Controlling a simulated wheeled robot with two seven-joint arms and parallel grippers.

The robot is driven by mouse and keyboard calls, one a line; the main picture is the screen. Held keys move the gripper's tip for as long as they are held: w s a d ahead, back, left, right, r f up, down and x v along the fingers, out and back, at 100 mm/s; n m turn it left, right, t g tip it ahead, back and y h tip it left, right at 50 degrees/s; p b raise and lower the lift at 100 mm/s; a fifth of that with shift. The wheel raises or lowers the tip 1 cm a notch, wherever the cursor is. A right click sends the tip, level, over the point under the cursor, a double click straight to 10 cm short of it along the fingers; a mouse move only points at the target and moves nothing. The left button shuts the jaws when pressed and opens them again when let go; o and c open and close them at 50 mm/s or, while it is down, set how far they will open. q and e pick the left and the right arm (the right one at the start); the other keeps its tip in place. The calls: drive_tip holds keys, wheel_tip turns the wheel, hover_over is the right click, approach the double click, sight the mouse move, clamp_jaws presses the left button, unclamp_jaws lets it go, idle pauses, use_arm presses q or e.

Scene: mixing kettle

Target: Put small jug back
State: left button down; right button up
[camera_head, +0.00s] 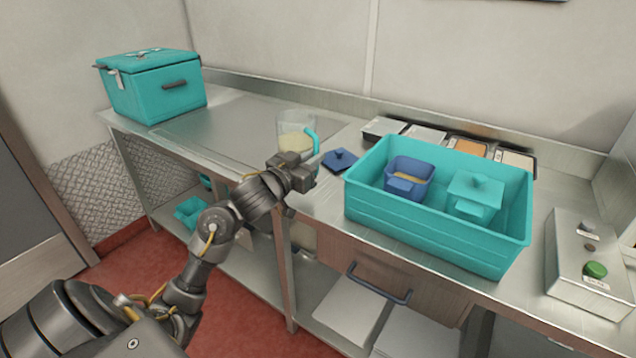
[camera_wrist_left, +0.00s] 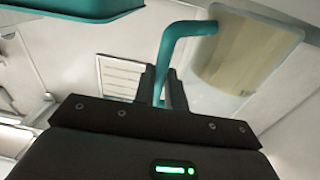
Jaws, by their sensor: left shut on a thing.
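The small jug (camera_head: 294,134) is clear with a teal handle and pale contents. It is at the middle of the steel counter in the head view, at the end of my left arm. My left gripper (camera_head: 303,168) is shut on the jug's teal handle. In the left wrist view the handle (camera_wrist_left: 175,52) runs down between the fingers (camera_wrist_left: 158,88), and the jug body (camera_wrist_left: 235,60) is at the upper right. I cannot tell whether the jug touches the counter. My right gripper is not in view.
A teal crate (camera_head: 420,230) holds a blue container (camera_head: 409,172) and a teal lidded container (camera_head: 476,192). A dark blue lid (camera_head: 340,158) lies left of it. A teal cooler box (camera_head: 155,88) stands far left. A button box (camera_head: 592,262) is at right. The left counter is clear.

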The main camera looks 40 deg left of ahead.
use_arm(q)
drive_tip(key=w+f, duration=0.1)
drive_tip(key=f, duration=0.1)
drive_tip(key=w+f, duration=0.2)
drive_tip(key=f, duration=0.1)
drive_tip(key=w+a+f, duration=0.1)
drive_tip(key=f, duration=0.2)
drive_tip(key=shift+w+f+b, duration=0.15)
drive_tip(key=shift+f+b, duration=0.1)
drive_tip(key=shift+b, duration=0.05)
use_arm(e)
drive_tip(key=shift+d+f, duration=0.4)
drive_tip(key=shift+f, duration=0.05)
use_arm(q)
drive_tip(key=c, duration=1.8)
unclamp_jaws()
drive_tip(key=shift+f, duration=0.15)
drive_tip(key=o, duration=0.3)
drive_tip(key=shift+o, duration=0.2)
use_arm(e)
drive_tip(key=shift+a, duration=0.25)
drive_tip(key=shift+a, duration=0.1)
